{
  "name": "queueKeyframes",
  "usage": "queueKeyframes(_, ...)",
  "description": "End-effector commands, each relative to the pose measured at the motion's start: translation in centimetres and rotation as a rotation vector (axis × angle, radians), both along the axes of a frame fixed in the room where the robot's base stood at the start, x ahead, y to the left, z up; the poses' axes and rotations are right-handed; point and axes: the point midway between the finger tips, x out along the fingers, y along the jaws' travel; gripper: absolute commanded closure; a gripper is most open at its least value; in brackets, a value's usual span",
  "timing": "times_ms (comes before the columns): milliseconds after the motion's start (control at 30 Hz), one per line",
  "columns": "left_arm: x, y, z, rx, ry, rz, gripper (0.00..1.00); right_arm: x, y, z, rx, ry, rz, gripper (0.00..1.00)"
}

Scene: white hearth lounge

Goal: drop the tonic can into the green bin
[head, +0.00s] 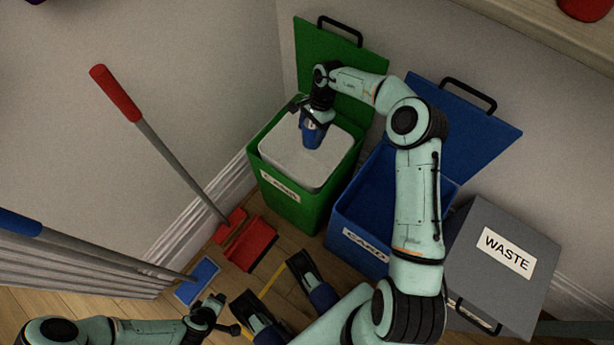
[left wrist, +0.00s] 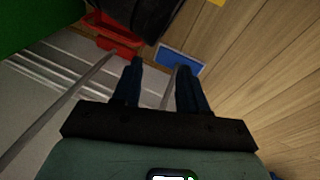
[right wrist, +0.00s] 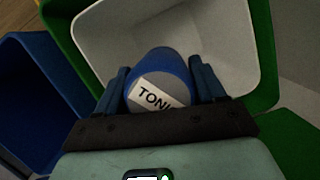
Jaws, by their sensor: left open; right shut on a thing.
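The tonic can (head: 313,133), blue with a grey band, is held in my right gripper (head: 313,116) over the green bin (head: 300,205). In the right wrist view the can (right wrist: 160,88) sits between the two fingers, its white label partly reading "TONI". The green bin's lid stands open against the wall, and a pale liner (head: 300,160) shows inside below the can. The bin's front label is hard to read. My left gripper (head: 226,315) is low near the floor, open and empty; its spread fingers show in the left wrist view (left wrist: 158,85).
An open blue bin (head: 385,205) marked "CARD" stands right of the green one, then a closed grey box (head: 500,265) marked "WASTE". A red dustpan (head: 252,243), a red-handled pole (head: 165,150) and a blue dustpan (head: 198,282) are at the left. A shelf (head: 540,35) is upper right.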

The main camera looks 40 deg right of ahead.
Motion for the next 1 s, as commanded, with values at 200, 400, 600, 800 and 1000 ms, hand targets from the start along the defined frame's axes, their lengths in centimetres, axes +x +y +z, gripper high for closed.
queueKeyframes(200,-1.4,0.8,-2.9,0.008,0.054,0.011,0.57,0.0,0.0,-2.1,-0.002,0.001,0.000,0.60)
queueKeyframes(400,-2.8,1.1,-4.5,0.008,0.104,0.016,0.57,0.0,0.0,-3.1,-0.002,0.002,0.001,0.60)
queueKeyframes(600,-3.2,1.3,-4.8,0.009,0.117,0.018,0.57,0.0,0.0,-3.2,-0.002,0.000,0.001,0.60)
queueKeyframes(800,-3.2,1.3,-4.7,0.009,0.117,0.018,0.57,0.0,0.0,-3.1,-0.002,0.000,0.001,0.18)
queueKeyframes(1000,-3.2,1.3,-4.7,0.008,0.116,0.018,0.57,0.0,0.0,-3.1,-0.002,0.000,0.001,0.01)
